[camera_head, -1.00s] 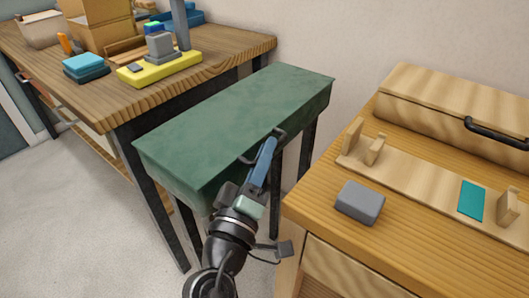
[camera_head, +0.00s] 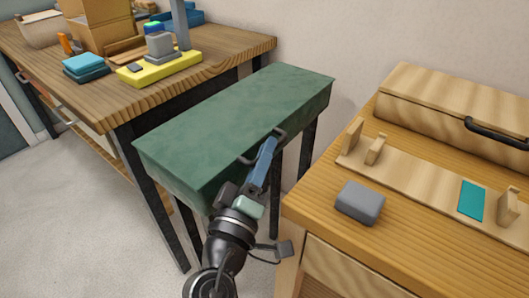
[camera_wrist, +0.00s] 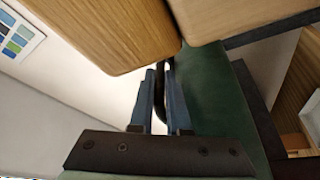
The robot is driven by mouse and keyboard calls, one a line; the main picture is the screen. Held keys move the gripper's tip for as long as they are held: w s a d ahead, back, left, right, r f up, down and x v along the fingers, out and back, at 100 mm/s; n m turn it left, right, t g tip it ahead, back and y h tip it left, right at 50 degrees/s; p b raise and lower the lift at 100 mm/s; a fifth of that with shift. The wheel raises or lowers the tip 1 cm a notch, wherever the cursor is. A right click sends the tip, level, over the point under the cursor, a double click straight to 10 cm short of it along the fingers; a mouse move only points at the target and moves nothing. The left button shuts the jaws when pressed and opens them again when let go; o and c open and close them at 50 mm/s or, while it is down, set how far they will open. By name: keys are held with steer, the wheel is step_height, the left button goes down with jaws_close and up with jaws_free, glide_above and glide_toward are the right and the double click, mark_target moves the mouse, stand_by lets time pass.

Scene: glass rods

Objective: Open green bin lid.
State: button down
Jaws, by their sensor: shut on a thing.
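The green bin (camera_head: 235,120) stands on dark legs between the two wooden tables, with its lid lying flat and closed. A dark bar handle (camera_head: 281,133) sits on its front edge. My gripper (camera_head: 268,146) reaches up to the handle from below. In the wrist view my gripper's blue fingers (camera_wrist: 160,98) are closed around the dark handle (camera_wrist: 159,82), beside the bin's green side (camera_wrist: 207,85). The fingers hide part of the handle in the head view.
At right, a wooden table (camera_head: 310,212) holds a grey block (camera_head: 360,202), a wooden fixture and a wooden box (camera_head: 455,105) with a black handle. At left, another table (camera_head: 100,98) carries a yellow-based stand (camera_head: 158,68). Its edge is close to the bin.

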steer(key=shift+r+n+p, duration=0.3)
steer(key=shift+r+p, duration=0.45)
steer(key=shift+p, duration=0.45)
steer(key=w+a+r+n+g+y+p, duration=0.15)
steer(key=r+n+p, duration=0.25)
steer(key=r+p, duration=0.55)
steer(key=w+a+r+n+g+y+p, duration=0.1)
steer(key=w+a+r+n+p, duration=0.25)
steer(key=p, duration=1.15)
steer(key=w+a+r+n+g+p, duration=0.1)
steer(key=w+a+r+n+p, duration=0.2)
steer(key=a, duration=0.3)
steer(key=w+a+r+n+g+h+p, duration=0.1)
steer(key=w+a+r+n+g+p, duration=0.1)
steer(key=a+p, duration=0.4)
steer(key=shift+w+r+n, duration=0.85)
steer(key=shift+w+r, duration=0.2)
steer(key=shift+w, duration=0.05)
steer(key=shift+h, duration=0.25)
